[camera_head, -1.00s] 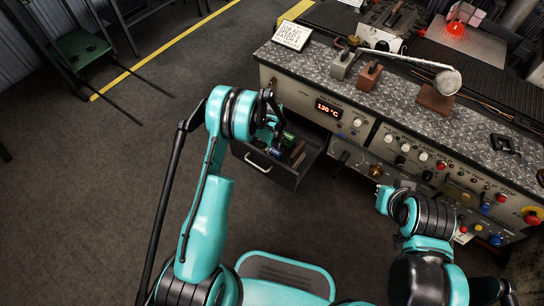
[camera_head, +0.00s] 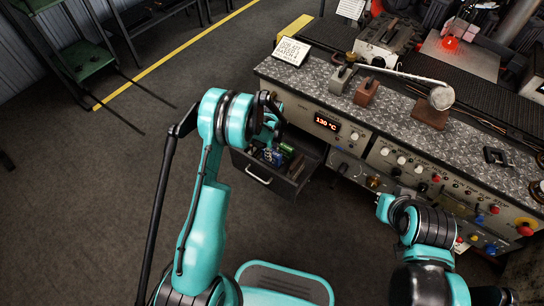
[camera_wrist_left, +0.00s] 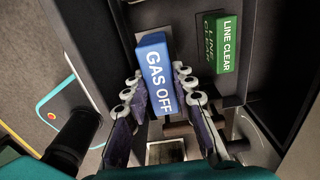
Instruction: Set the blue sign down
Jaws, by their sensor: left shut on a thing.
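The blue sign (camera_wrist_left: 157,75) reads GAS OFF in the left wrist view. My left gripper (camera_wrist_left: 160,78) is shut on it, one finger at each side. In the head view the blue sign (camera_head: 272,156) shows in the open drawer (camera_head: 285,186), below my left gripper (camera_head: 271,140). A green LINE CLEAR sign (camera_wrist_left: 228,45) stands in the drawer to the right of the blue sign. Whether the blue sign touches the drawer floor is hidden. My right arm is at the lower right, and its fingers do not show.
The console (camera_head: 345,152) with knobs and a 130 °C display stands right of the drawer. On its top are a white text sign (camera_head: 291,51), small brown blocks (camera_head: 366,92) and a ladle (camera_head: 440,97). The drawer walls are close around the gripper. Brown-handled items lie in the drawer.

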